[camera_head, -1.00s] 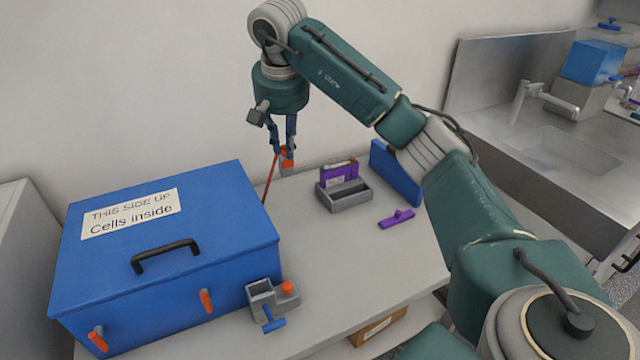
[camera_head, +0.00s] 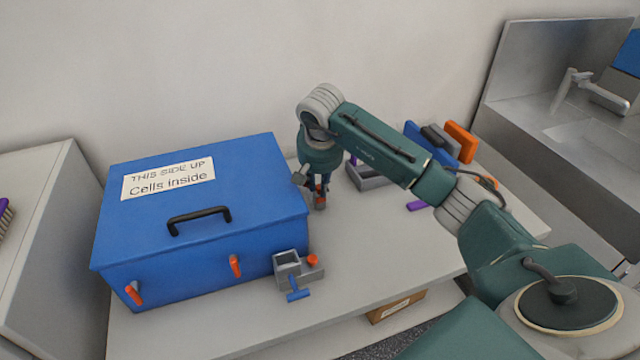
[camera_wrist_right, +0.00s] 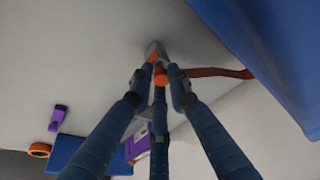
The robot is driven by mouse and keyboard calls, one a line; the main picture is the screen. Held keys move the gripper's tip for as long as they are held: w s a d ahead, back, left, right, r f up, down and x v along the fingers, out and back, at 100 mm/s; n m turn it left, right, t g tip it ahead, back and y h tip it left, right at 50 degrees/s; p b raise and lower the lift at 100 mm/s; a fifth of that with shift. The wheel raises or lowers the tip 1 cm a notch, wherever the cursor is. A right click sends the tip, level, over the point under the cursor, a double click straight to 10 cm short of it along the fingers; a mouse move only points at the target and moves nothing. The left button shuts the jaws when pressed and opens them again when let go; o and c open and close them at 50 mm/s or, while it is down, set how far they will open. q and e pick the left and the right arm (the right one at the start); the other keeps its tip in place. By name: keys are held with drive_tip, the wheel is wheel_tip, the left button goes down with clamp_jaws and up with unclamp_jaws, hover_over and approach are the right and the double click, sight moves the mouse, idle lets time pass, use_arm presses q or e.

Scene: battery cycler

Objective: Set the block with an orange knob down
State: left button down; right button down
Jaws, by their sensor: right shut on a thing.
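My right gripper (camera_head: 319,188) is shut on a small grey block with an orange knob (camera_head: 320,204), just right of the blue box (camera_head: 200,250). The block is low over the grey table; I cannot tell whether it touches it. In the right wrist view the fingers of my right gripper (camera_wrist_right: 158,82) close around the orange knob (camera_wrist_right: 161,76), and the grey block shows partly beyond them. A red strip (camera_wrist_right: 215,72) runs from near the block toward the blue box. My left gripper is not in view.
A grey fixture with an orange knob and blue handle (camera_head: 298,270) stands at the box's front right corner. A grey tray (camera_head: 368,180) and blue and orange pieces (camera_head: 460,142) stand behind my right arm. The table's front middle (camera_head: 390,265) is clear. A sink is at right.

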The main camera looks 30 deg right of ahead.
drive_tip(key=shift+f, duration=0.15)
drive_tip(key=c, duration=1.6)
unclamp_jaws()
drive_tip(key=shift+f, duration=0.1)
drive_tip(key=shift+c, duration=0.2)
drive_tip(key=b+v, duration=0.1)
drive_tip(key=v, duration=1.1)
